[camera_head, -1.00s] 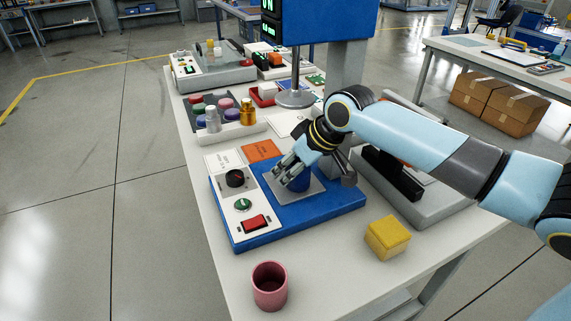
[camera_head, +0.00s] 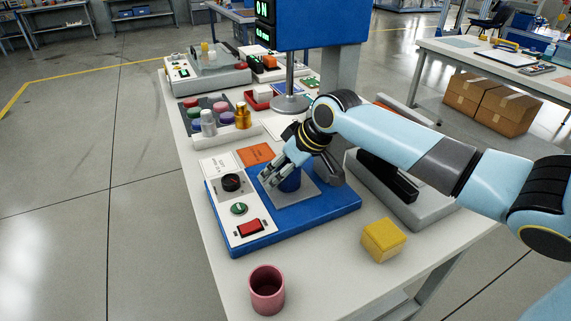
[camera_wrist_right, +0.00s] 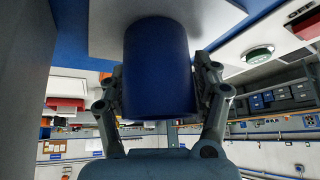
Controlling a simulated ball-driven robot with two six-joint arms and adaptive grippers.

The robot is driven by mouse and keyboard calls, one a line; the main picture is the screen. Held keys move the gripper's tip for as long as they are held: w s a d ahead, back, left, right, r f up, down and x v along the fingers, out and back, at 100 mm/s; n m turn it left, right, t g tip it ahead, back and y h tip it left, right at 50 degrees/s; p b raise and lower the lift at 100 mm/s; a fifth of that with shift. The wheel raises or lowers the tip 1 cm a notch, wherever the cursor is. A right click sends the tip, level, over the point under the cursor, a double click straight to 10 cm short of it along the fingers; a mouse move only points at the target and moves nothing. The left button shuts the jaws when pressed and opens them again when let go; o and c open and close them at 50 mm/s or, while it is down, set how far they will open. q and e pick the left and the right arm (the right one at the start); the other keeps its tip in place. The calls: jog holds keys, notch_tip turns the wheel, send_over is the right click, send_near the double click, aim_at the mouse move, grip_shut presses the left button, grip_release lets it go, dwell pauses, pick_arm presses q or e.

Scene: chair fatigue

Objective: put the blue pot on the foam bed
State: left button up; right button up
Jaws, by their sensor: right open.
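The blue pot (camera_head: 290,181) stands on a light grey square plate (camera_head: 306,196) on a blue machine base. In the right wrist view the pot (camera_wrist_right: 158,75) fills the space between the fingers. My right gripper (camera_head: 284,174) is open, with one finger on each side of the pot; whether they touch it I cannot tell. Its fingers hide part of the pot in the head view. A dark bed (camera_head: 187,122) with several coloured round pieces lies farther back on the table; I cannot tell if this is the foam bed. My left gripper is not in view.
The base carries a black knob (camera_head: 231,182), green button (camera_head: 239,209) and red switch (camera_head: 250,228). A pink cup (camera_head: 267,290) and yellow block (camera_head: 383,240) stand in front. A grey device (camera_head: 420,202) is at right, a post (camera_head: 290,80) behind. The table's front middle is clear.

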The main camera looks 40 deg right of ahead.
jog(key=p+v, duration=0.4)
jog(key=shift+w+r, duration=0.1)
jog(key=shift+w, duration=0.1)
jog(key=s+p, duration=0.2)
jog(key=s, duration=0.1)
jog(key=s+d+p, duration=0.1)
jog(key=s+p, duration=0.1)
jog(key=s, duration=0.2)
jog(key=s+d+p, duration=0.1)
jog(key=s+p, duration=0.1)
jog(key=s, duration=0.1)
jog(key=shift+s+d+f, duration=0.25)
jog(key=shift+s+f, duration=0.1)
jog(key=shift+f, duration=0.05)
jog(key=shift+s+d+f, duration=0.1)
jog(key=shift+s, duration=0.35)
